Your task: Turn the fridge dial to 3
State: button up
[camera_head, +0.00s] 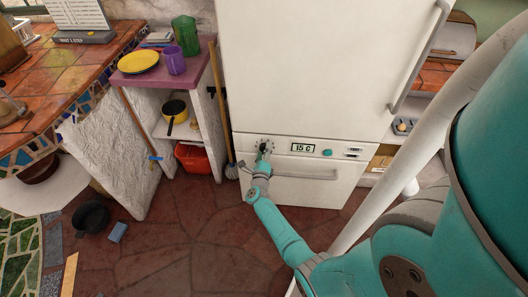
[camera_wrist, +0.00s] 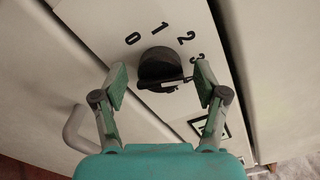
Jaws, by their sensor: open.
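The fridge (camera_head: 300,70) is white, with a control strip across its middle. Its dial (camera_wrist: 160,66) is a round black knob in the wrist view, with the numerals 0, 1, 2 and 3 printed in an arc on its far side. The 3 is partly behind the right finger. Which numeral the dial points to I cannot tell. My gripper (camera_wrist: 162,74) is open, with one finger on each side of the dial and a visible gap to it. In the head view my gripper (camera_head: 263,151) is at the strip's left end and covers part of the dial.
A display (camera_head: 303,148) reading "15 C" and a teal knob (camera_head: 327,153) are right of the dial. A curved handle (camera_head: 308,176) lies just below the strip. A broom (camera_head: 224,120) and a purple-topped shelf (camera_head: 185,65) stand left of the fridge.

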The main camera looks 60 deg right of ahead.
jog(key=v, duration=1.2)
jog(key=shift+a, duration=0.1)
dwell(0.4)
jog(key=s+a+r+n+t+y, duration=0.5)
jog(key=s+a+n, duration=0.2)
jog(key=a+n, duration=0.45)
jog(key=s+a+r+n+t+y, duration=0.45)
jog(key=s+a+n, duration=0.25)
jog(key=a+n, duration=0.4)
jog(key=s+a+r+n+y, duration=0.3)
jog(key=s+a+r+n, duration=0.2)
jog(key=s+r+n, duration=0.1)
jog(key=s+a+r+n+g+y, duration=0.1)
jog(key=s+a+r+n+y, duration=0.3)
jog(key=r+n, duration=0.5)
jog(key=shift+s+a, duration=1)
jog(key=shift+s, duration=0.05)
jog(key=shift+g, duration=0.25)
